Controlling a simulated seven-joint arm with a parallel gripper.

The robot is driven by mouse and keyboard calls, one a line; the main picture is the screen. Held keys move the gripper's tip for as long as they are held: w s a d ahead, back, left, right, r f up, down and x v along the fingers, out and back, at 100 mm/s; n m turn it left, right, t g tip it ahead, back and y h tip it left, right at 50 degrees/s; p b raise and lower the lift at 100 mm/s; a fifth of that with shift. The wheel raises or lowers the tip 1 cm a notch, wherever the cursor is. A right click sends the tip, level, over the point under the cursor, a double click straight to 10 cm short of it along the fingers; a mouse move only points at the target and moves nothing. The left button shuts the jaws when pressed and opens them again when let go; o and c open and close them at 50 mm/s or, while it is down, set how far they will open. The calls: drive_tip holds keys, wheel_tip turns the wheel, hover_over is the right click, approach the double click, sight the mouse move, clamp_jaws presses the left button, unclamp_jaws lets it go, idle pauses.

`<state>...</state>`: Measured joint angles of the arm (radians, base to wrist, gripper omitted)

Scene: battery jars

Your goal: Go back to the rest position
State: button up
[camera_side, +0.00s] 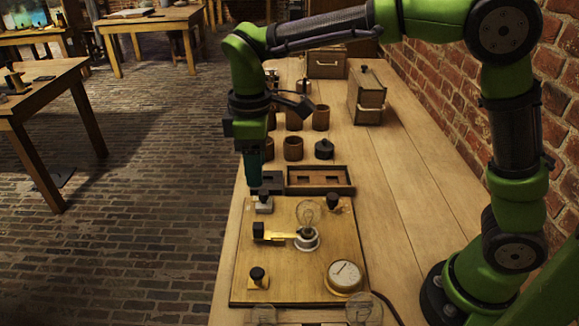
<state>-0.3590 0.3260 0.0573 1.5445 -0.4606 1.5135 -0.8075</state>
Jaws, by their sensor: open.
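My gripper (255,182) hangs pointing down at the end of my green arm. It is above the far left part of the wooden board, near a dark tray and a metal block with a black knob (264,200). The fingertips are small and dark here, and I see nothing held between them. I cannot tell the exact gap between the fingertips and the things below. The wooden board (290,279) carries a light bulb (309,217), a brass strip with a black handle (275,235), black knobs and a round dial gauge (345,275).
Brown jars (293,148) and a black-lidded piece (324,149) stand behind a wooden tray (320,190). Wooden boxes (367,98) stand farther back. A brick wall (444,91) borders the right side. The table's right strip (410,200) is clear.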

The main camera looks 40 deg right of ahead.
drive_tip(key=shift+r, duration=0.65)
drive_tip(key=s+d+r+m+t+y, duration=0.2)
drive_tip(key=s+d+m+t, duration=0.5)
drive_tip(key=s+d+m, duration=0.6)
drive_tip(key=s, duration=0.3)
drive_tip(key=shift+d+r, duration=0.3)
drive_tip(key=shift+d, duration=0.05)
idle(0.5)
